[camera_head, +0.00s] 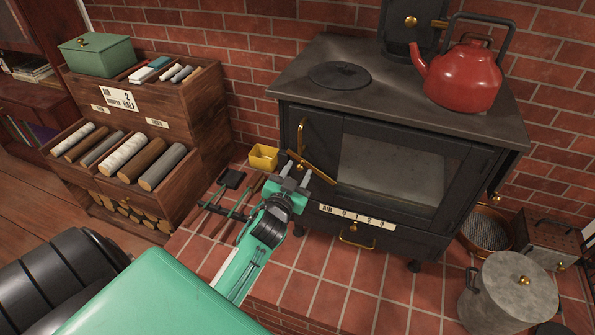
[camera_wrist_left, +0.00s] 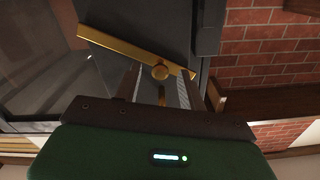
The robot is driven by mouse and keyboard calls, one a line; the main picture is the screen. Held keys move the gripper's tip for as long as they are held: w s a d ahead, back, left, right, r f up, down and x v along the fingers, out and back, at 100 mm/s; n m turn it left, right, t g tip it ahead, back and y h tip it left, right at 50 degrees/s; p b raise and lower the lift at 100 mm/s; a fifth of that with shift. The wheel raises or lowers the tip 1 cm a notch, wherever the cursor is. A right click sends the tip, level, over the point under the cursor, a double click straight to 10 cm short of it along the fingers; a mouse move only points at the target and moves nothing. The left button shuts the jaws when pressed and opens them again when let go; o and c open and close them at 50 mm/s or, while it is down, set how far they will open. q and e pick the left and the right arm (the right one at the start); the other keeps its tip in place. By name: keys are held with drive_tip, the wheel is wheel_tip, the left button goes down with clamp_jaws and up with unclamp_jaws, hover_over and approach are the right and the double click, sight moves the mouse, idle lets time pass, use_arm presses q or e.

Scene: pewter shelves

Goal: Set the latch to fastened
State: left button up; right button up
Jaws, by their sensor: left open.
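The latch (camera_head: 322,174) is a brass bar with a round knob on the left side of the black stove's glazed door (camera_head: 385,165). In the head view it lies tilted, from upper left down to the right, its right end over the door. In the left wrist view the latch (camera_wrist_left: 120,45) slants across the top with its knob (camera_wrist_left: 160,72) near the middle. My left gripper (camera_head: 295,175) is open right at the latch. In the left wrist view its fingers (camera_wrist_left: 158,86) stand either side of the knob; contact cannot be told. My right gripper is out of view.
A brass handle (camera_head: 301,137) stands just above the latch. A yellow box (camera_head: 263,157) and fire tools (camera_head: 228,208) lie left of my gripper. A red kettle (camera_head: 465,78) is on the stove top. A grey lidded pot (camera_head: 508,295) stands at lower right.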

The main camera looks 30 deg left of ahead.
use_arm(q)
drive_tip(key=shift+w, duration=0.25)
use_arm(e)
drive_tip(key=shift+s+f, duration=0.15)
use_arm(q)
clamp_jaws()
drive_tip(key=shift+a+f, duration=0.1)
drive_tip(key=f+n, duration=0.2)
drive_tip(key=n, duration=0.1)
drive_tip(key=a+f+n, duration=0.1)
drive_tip(key=f+n, duration=0.2)
drive_tip(key=shift+s+a, duration=0.15)
drive_tip(key=shift+s, duration=0.05)
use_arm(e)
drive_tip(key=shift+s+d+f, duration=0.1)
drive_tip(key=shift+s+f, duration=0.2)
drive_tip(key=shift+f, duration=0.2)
